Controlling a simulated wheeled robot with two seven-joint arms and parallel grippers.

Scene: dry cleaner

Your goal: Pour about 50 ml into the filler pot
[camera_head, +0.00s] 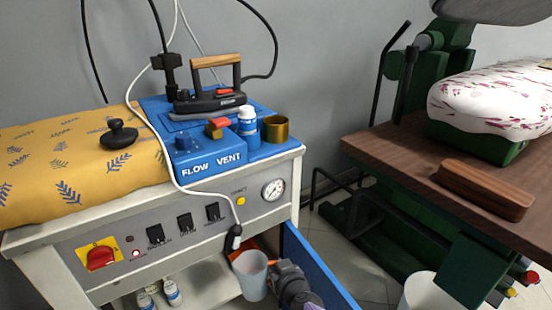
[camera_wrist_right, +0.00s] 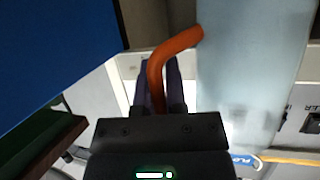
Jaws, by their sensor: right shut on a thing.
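The jug (camera_head: 252,277) is pale and translucent with an orange handle. In the head view it is upright in front of the open lower part of the ironing table. My right gripper (camera_head: 281,266) is shut on its handle. In the right wrist view the fingers (camera_wrist_right: 160,88) close around the orange handle (camera_wrist_right: 172,48), beside the jug's wall (camera_wrist_right: 250,75). The liquid level cannot be made out. A brass-coloured open pot (camera_head: 275,129), which looks like the filler pot, stands on the blue top beside the FLOW VENT unit, well above the jug. My left gripper is out of view.
A blue door (camera_head: 312,262) stands open just right of my right gripper. A white and blue bottle (camera_head: 248,122) stands left of the brass pot. The iron (camera_head: 212,101) rests behind. A white cable (camera_head: 186,188) hangs down the front panel, ending above the jug.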

